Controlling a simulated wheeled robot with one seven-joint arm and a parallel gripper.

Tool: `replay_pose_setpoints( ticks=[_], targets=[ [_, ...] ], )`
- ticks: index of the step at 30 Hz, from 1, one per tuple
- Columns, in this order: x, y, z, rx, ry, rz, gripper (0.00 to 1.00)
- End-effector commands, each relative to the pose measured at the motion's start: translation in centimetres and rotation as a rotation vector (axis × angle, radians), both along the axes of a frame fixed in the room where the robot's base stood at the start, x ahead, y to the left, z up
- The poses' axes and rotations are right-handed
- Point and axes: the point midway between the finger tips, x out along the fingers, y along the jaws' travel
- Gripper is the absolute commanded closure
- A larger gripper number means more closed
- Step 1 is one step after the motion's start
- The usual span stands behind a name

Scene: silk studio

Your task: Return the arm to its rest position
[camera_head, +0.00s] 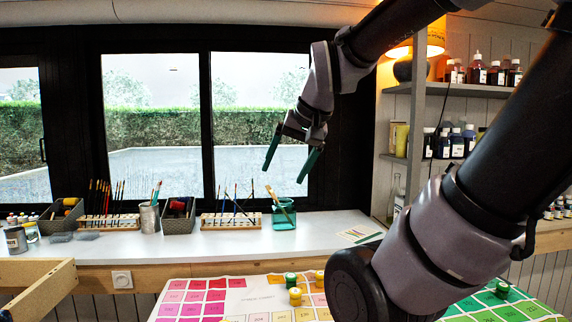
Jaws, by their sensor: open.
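My gripper (291,160) is raised in front of the window, above the white counter (190,245). Its two dark green fingers are spread apart with nothing between them. My arm comes in from the upper right, bends, and covers part of the right side of the view. A teal glass jar with brushes (284,217) stands on the counter below the gripper, apart from it.
A colour chart (190,283) with several green and yellow pots (295,296) lies in front. Brush racks (232,220), a metal can (149,217) and dark bins (178,215) line the counter. Bottle shelves (465,90) stand at right. A wooden frame (40,275) is at lower left.

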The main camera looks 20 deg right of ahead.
Motion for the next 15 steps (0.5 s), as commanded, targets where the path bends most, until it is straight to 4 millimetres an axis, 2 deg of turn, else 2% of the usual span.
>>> replay_pose_setpoints(
  ticks=[1,5,15],
  targets=[
    [-1.0,0.4,0.5,-0.003,-0.02,0.018,0.14],
    [-2.2,1.0,1.0,-0.01,-0.036,0.05,0.14],
    [-2.4,1.1,1.0,-0.01,-0.038,0.057,0.14]
  ],
)
